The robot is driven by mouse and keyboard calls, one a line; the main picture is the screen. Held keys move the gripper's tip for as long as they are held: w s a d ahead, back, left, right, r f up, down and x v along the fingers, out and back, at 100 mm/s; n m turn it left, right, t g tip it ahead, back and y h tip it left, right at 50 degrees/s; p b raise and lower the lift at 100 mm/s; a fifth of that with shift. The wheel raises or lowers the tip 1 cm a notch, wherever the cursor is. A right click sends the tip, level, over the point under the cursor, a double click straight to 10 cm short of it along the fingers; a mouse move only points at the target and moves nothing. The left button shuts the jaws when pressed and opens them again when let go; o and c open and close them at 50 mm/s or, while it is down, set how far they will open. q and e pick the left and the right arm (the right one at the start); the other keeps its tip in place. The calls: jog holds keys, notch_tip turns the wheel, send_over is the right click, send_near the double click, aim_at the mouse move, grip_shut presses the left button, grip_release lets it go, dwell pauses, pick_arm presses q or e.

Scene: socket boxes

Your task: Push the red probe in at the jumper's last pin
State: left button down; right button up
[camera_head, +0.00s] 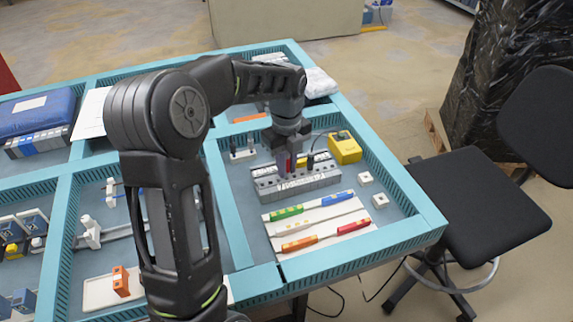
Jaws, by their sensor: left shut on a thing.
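My left arm comes in from the left, and its left gripper (288,152) points down over the grey terminal block (318,181). The gripper is shut on the red probe (282,164), which stands about upright at the block's back edge. Only a thin strip of the probe shows, and I cannot tell whether its tip is in a hole. The jumper and its pins are too small to tell apart on the block. My right gripper is not in view.
A yellow box (345,148) with a dark cable stands behind the block at the right. A dark upright piece (311,161) stands by the block. Coloured strips (307,211) lie in front. Two white squares (380,200) lie at the right. Teal rims (405,185) bound the compartment.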

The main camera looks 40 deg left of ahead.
pick_arm(q)
jog(key=shift+f+b, duration=0.45)
jog(key=shift+f, duration=0.35)
jog(key=c, duration=1.3)
grip_release()
jog(key=shift+o, duration=0.6)
jog(key=shift+o, duration=1.4)
jog(key=shift+r, duration=0.1)
